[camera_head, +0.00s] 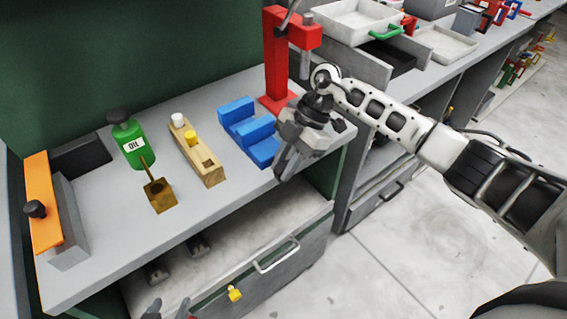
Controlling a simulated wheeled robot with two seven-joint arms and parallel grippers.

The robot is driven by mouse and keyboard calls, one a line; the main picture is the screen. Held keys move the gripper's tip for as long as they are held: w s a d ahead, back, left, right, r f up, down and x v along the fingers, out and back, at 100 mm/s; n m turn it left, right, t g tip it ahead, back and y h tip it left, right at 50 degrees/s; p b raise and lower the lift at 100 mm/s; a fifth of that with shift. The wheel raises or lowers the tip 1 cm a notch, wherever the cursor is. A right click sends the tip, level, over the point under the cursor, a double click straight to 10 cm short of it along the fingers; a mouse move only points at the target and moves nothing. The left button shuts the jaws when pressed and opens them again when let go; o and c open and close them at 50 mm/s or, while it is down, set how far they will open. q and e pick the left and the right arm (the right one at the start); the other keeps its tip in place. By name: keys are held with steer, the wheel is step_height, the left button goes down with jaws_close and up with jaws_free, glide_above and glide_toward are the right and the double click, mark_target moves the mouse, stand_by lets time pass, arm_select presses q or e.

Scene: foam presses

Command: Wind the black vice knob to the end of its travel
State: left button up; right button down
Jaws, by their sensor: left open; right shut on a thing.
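The blue vice (247,131), a stepped block with two raised jaws, sits near the front edge of the bench. My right gripper (282,172) is at its front right end, fingers angled down, shut. The black vice knob is hidden between or behind the fingers, so its turn and travel cannot be read. My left gripper (166,310) shows only its tips at the bottom edge, open and apart from the vice.
A red press (276,60) stands behind the vice. Left are a wooden block (196,152), brass box (160,196), green oil bottle (131,146) and orange plate with black knob (36,209). A drawer (275,268) stands open below.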

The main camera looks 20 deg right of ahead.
steer(key=shift+d+y, duration=0.1)
steer(key=shift+y, duration=0.2)
steer(key=c, duration=1.2)
jaws_free()
steer(key=shift+c, duration=0.2)
arm_select(q)
steer(key=shift+r, duration=0.1)
arm_select(e)
steer(key=shift+r, duration=0.1)
steer(key=shift+w+d+r+p, duration=0.15)
steer(key=shift+d+r+p, duration=0.15)
steer(key=shift+r+p, duration=0.3)
arm_select(q)
steer(key=shift+w+d+r+p, duration=0.15)
steer(key=shift+w+r+p, duration=0.3)
steer(key=shift+r, duration=0.45)
arm_select(e)
steer(key=v, duration=0.6)
steer(key=shift+d+r, duration=0.15)
steer(key=shift+d, duration=0.1)
arm_select(q)
steer(key=shift+w, duration=0.1)
arm_select(e)
steer(key=shift+w+a, duration=0.1)
